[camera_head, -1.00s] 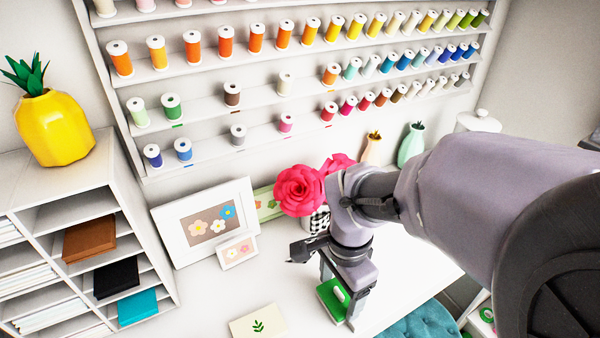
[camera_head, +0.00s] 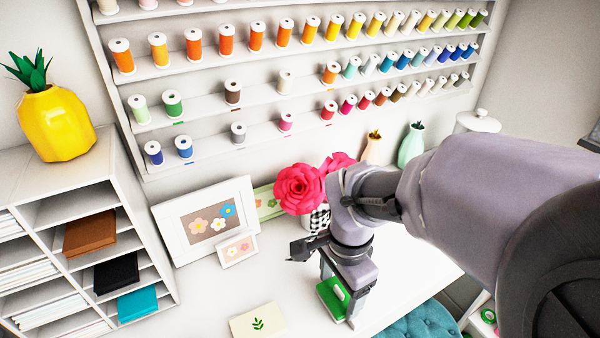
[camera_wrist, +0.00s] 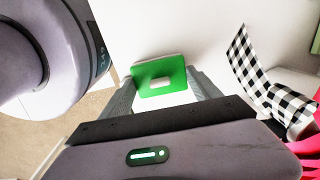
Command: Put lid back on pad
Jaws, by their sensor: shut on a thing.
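The lid (camera_head: 329,300) is a green rectangular piece with a white raised bar on top. It is low over the white desk, between the fingers of my gripper (camera_head: 338,296). In the wrist view, the lid (camera_wrist: 174,72) fills the gap between the two grey fingers of my gripper (camera_wrist: 163,86), which is shut on it. I cannot tell whether its underside touches the desk. A cream card or block with a green leaf mark (camera_head: 258,322) lies on the desk to the left.
A vase with pink flowers (camera_head: 299,189) stands behind my gripper, its checkered side (camera_wrist: 270,90) close on the right in the wrist view. Framed flower pictures (camera_head: 184,237) lean at the wall. A teal tufted seat (camera_head: 418,321) is past the front edge.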

